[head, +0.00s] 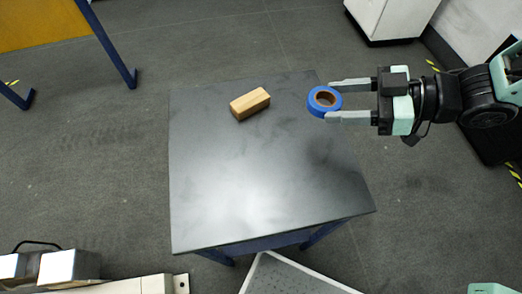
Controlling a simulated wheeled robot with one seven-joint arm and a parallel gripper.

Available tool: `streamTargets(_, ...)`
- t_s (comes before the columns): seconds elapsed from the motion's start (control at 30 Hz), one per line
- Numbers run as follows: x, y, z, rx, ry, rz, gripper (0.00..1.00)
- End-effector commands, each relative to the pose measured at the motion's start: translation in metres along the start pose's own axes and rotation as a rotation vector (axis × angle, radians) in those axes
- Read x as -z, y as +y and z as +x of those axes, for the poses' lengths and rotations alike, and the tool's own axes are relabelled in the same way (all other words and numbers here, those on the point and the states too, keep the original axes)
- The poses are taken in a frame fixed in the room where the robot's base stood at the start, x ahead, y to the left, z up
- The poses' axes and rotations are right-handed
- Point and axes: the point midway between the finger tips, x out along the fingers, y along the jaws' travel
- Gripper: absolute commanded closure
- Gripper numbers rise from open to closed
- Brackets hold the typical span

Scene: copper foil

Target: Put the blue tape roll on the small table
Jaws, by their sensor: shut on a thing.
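The blue tape roll (312,104) has a brown core and sits between the fingertips of my gripper (333,101). My gripper comes in from the right and is shut on the roll. The roll shows over the right edge of the small table (235,190), near its far right corner. I cannot tell from this one view how high the roll is above the tabletop. The small table has a dark, shiny square top and blue legs.
A wooden block (250,103) lies on the far middle part of the tabletop. The rest of the top is clear. A white cabinet (390,18) stands at the back right. A blue-legged orange table (30,22) is at the upper left.

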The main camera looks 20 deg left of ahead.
Motion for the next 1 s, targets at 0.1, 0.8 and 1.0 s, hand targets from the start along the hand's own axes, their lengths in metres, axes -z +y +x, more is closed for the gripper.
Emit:
streamTargets(0.1,-0.011,-0.024,0.013,0.134,0.002,-0.051,0.70)
streamTargets(0.8,-0.070,-0.041,0.038,0.230,0.003,-0.081,0.70)
streamTargets(1.0,-0.087,-0.042,0.044,0.230,0.002,-0.080,0.70)
